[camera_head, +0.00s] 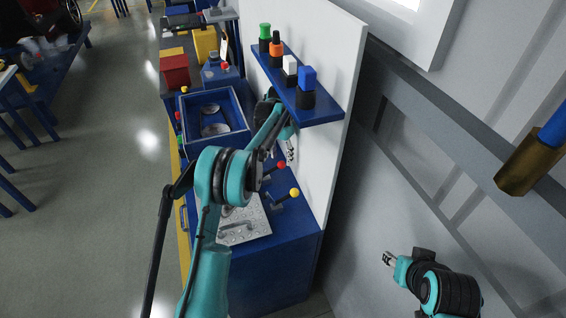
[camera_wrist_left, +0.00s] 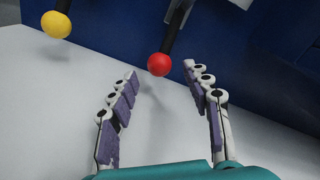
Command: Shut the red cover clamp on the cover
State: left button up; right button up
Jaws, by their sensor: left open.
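The red cover clamp shows as a red ball knob (camera_head: 282,165) on a dark lever, behind the metal cover plate (camera_head: 258,228) with its handle. In the left wrist view the red knob (camera_wrist_left: 159,64) is just at or beyond my open fingertips, roughly midway between them; I see no clear contact. My left gripper (camera_head: 291,151) is close above the red knob in the head view, and its spread fingers also show in the left wrist view (camera_wrist_left: 160,78). The arm hides part of the cover and the clamp's base. My right gripper (camera_head: 387,258) is far off at lower right, too small to read.
A yellow-knobbed lever (camera_head: 294,192) stands close to the red one, and its knob shows in the left wrist view (camera_wrist_left: 56,24). A white panel (camera_head: 335,150) rises beside the levers. A blue shelf (camera_head: 322,114) with several coloured-top items overhangs the gripper. A blue tray (camera_head: 243,128) lies behind.

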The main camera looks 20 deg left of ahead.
aim_at(282, 165)
pick_arm(q)
notch_tip(282, 165, down, 5)
jog(key=shift+d+f+b, duration=0.1)
jog(key=shift+b, duration=0.35)
jog(key=shift+c, duration=0.4)
grip_shut()
